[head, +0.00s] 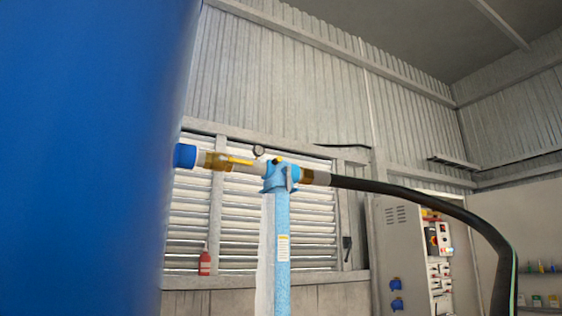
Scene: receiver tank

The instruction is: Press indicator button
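A large blue tank (85,150) fills the left of the head view. A pipe with yellow-handled brass valve (228,161) runs from it to a blue fitting (275,182) on a light-blue upright column (282,225). A small round gauge (259,151) stands above the pipe. A small yellow and dark part sits on top of the fitting; I cannot tell whether it is the indicator button. Neither of my grippers is in view.
A black hose (410,192) arcs from the fitting to the lower right. An open electrical cabinet (402,250) with switches and blue sockets stands behind. A red bottle (205,263) stands on the louvred window's sill. Small bottles line a shelf at far right.

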